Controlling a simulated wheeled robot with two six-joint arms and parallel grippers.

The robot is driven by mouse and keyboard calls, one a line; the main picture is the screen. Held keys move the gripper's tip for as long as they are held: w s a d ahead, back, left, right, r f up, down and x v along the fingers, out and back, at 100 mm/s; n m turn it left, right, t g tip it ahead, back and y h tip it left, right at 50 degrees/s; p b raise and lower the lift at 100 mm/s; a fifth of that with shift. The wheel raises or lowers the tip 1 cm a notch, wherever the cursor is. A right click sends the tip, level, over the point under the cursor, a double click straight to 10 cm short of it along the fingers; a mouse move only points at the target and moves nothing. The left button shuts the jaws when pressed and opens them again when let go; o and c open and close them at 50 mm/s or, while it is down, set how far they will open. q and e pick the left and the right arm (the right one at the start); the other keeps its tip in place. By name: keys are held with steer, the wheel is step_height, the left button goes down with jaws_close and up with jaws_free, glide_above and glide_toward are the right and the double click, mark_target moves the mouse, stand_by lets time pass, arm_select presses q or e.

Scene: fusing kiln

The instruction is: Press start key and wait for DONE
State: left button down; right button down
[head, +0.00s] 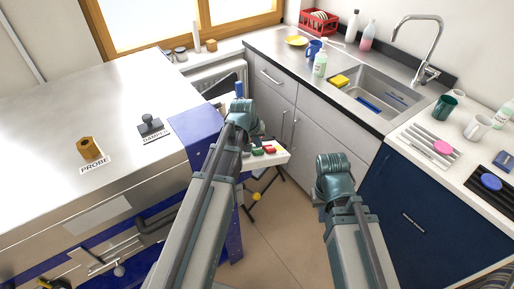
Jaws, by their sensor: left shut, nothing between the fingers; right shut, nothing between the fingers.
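A small white panel (281,158) with several coloured keys sits beyond my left arm, at the right side of the blue kiln stand. A green key (257,151) and a red key (269,149) show on it. Their labels are too small to read, and my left arm covers the panel's left end. No readable DONE text shows. My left arm rises from the bottom to a teal joint just left of the panel. My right arm ends in a teal joint to the right of the panel, over the floor. No fingertips of either gripper can be made out.
A steel worktop (60,120) at left bears a brass-coloured probe (89,148) and a dark damper knob (150,124). A sink counter (280,57) stands behind. A blue cabinet (405,215) bounds the right. Open floor (285,235) lies between my arms.

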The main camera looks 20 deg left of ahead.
arm_select(q)
steer(key=shift+w+d+r, duration=0.1)
steer(key=shift+d+r, duration=0.05)
steer(key=shift+r, duration=0.1)
steer(key=r+p, duration=0.1)
steer(key=w+d+r+p, duration=0.1)
steer(key=r+p, duration=0.2)
steer(key=shift+w+d+r+p, duration=0.2)
steer(key=shift+w+r+p, duration=0.05)
steer(key=shift+w+p, duration=0.1)
stand_by(0.3)
stand_by(0.5)
steer(key=s+d+m+g+y, duration=0.1)
steer(key=s+d, duration=0.3)
steer(key=s, duration=0.4)
steer(key=s+d+f+m+g, duration=0.1)
steer(key=s+d+m+g, duration=0.1)
steer(key=s, duration=0.5)
steer(key=s+d+m+g+y, duration=0.1)
steer(key=s+d+m, duration=0.3)
steer(key=s+d, duration=0.3)
steer(key=shift+s+f+g+y, duration=0.25)
steer(key=shift+s+g+y, duration=0.05)
steer(key=shift+s, duration=0.55)
